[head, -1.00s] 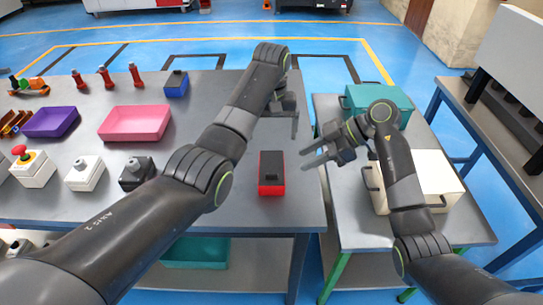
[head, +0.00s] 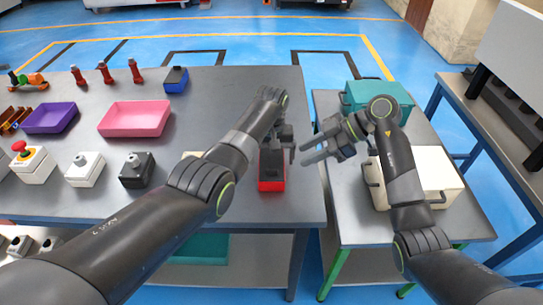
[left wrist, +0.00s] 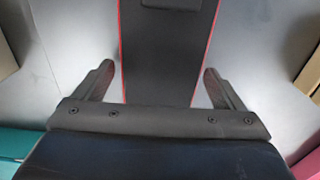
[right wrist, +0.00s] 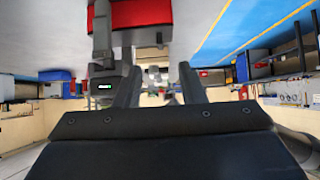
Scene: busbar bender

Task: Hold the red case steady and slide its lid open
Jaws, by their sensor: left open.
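The red case (head: 271,186) with its dark lid (head: 270,162) lies near the right end of the grey workbench. My left gripper (head: 279,148) is open over the far part of the case. In the left wrist view the dark lid (left wrist: 168,50), edged in red, lies between the spread fingers with a gap on each side; a small raised block (left wrist: 172,3) shows at the top. My right gripper (head: 304,154) is open and empty, right of the case and apart from it. The red case also shows at the top of the right wrist view (right wrist: 145,14).
A pink tray (head: 135,118), a purple tray (head: 50,118) and a blue box (head: 176,80) stand left and behind on the bench. Button boxes line its left front. On the right side table are a teal case (head: 385,95) and a cream case (head: 430,178).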

